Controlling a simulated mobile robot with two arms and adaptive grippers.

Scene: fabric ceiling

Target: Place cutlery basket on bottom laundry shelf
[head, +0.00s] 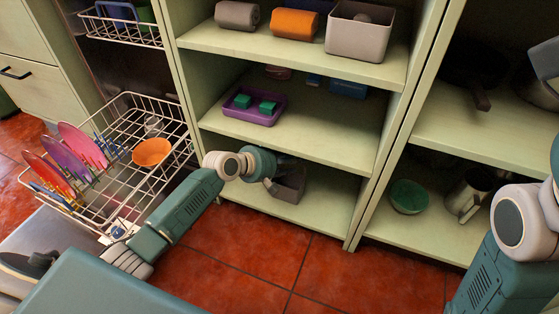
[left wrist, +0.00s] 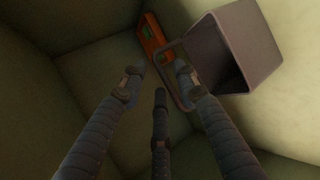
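The grey cutlery basket (head: 291,184) is in the bottom compartment of the middle shelf unit, at or just above the bottom shelf (head: 320,213); contact underneath is hard to judge.
Above is a shelf with a purple tray (head: 243,107). A pulled-out dish rack (head: 160,190) with plates and an orange bowl (head: 151,152) stands left. The right unit holds a green bowl (head: 409,196) and a mug (head: 470,192). An orange object (left wrist: 152,36) lies near the basket.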

